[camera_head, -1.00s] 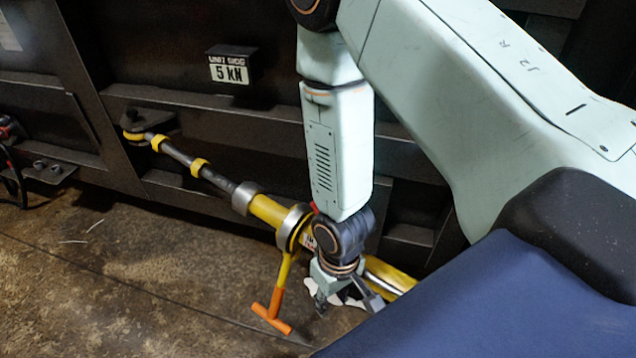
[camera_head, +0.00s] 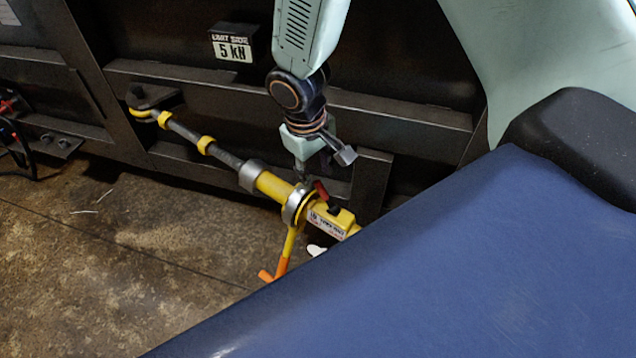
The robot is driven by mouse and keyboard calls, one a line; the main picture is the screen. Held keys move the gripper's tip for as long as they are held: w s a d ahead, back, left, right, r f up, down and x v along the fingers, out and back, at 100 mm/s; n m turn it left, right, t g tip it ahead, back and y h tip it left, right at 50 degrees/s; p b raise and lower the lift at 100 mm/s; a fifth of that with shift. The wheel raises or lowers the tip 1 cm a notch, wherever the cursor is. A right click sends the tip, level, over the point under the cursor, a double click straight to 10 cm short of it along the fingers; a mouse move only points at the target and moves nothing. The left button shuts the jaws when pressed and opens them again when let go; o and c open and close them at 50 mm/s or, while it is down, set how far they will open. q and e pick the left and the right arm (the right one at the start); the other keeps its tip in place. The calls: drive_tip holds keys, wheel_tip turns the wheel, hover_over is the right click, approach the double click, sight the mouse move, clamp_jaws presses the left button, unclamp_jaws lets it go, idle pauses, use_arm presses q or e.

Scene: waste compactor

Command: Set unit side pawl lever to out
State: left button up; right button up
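A yellow and grey ratchet tensioner (camera_head: 272,186) runs diagonally from a bracket on the dark wall down to the right. A small red lever (camera_head: 321,189) sticks up near its metal collar, beside a yellow housing with a white label (camera_head: 326,222). I take the red lever for the pawl lever; its exact setting cannot be told. My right gripper (camera_head: 325,168) hangs just above the collar and lever. Its fingers are spread and hold nothing. One fingertip is close to the lever; contact cannot be told. My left gripper is out of view.
A yellow handle with orange grips (camera_head: 270,275) hangs from the collar, partly hidden by the blue surface. A sign reading 5 kN (camera_head: 233,47) is on the dark wall above. The concrete floor (camera_head: 120,270) at left is mostly clear.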

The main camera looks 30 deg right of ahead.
sight(317, 179)
drive_tip(key=f, duration=0.2)
drive_tip(key=f+b, duration=0.1)
drive_tip(key=f, duration=0.1)
drive_tip(key=shift+w+d, duration=0.15)
drive_tip(key=shift+w, duration=0.05)
drive_tip(key=shift+d+f, duration=0.1)
drive_tip(key=shift+f, duration=0.15)
clamp_jaws()
idle(0.4)
